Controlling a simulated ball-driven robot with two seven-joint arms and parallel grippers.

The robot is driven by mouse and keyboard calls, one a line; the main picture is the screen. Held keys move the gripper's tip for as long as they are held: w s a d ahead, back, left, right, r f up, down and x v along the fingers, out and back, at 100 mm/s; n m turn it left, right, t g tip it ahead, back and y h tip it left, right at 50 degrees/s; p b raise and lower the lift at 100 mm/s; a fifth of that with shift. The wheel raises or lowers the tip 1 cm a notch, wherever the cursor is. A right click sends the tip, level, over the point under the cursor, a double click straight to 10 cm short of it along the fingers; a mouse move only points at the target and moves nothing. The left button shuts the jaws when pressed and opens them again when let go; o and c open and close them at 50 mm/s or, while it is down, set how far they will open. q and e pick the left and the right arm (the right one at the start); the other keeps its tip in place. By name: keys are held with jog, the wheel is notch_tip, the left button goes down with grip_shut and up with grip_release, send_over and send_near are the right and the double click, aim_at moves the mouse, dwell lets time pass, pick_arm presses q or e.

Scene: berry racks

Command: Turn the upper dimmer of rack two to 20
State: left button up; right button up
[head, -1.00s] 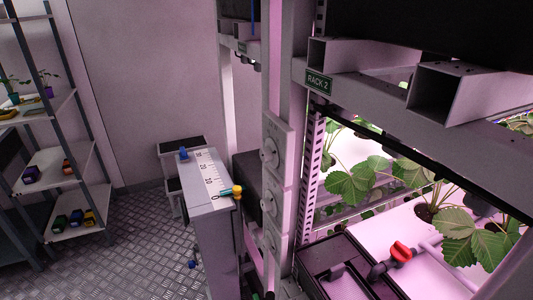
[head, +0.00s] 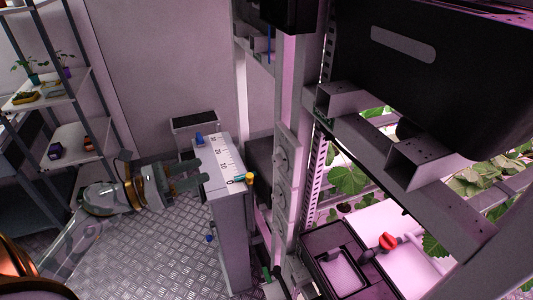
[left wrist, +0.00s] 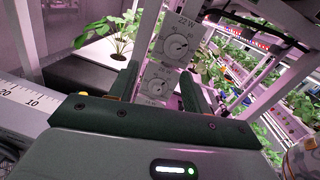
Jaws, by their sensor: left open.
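A post of rack two carries a column of grey dimmer panels with round knobs; in the head view I see an upper knob (head: 281,160) and another knob (head: 277,203) below it. In the left wrist view, a dimmer dial (left wrist: 177,46) under a "22 W" label shows above a second dial (left wrist: 157,86). Their exact settings are too small to read. My left gripper (head: 204,174) is open and empty, left of the post and beside the scale cabinet. In the left wrist view its fingers (left wrist: 160,74) point towards the dials, apart from them. My right gripper is out of view.
A grey cabinet (head: 228,215) with a ruler scale on top stands between my left gripper and the post. A black tray (head: 315,240) and a red valve handle (head: 388,241) lie to the right. A shelf (head: 75,140) stands far left.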

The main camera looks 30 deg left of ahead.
pick_arm(q)
jog(key=s+d+m+g+h, duration=0.1)
jog(key=d+m+g, duration=0.1)
jog(key=m, duration=0.2)
jog(key=p, duration=0.6)
send_near(274, 161)
jog(key=x, duration=0.7)
jog(key=shift+w+d, duration=0.15)
jog(key=shift+w, duration=0.05)
jog(key=shift+w+d+f+m, duration=0.15)
jog(key=shift+w+d+m, duration=0.15)
jog(key=shift+w, duration=0.05)
jog(key=shift+c, duration=0.3)
jog(key=c, duration=0.9)
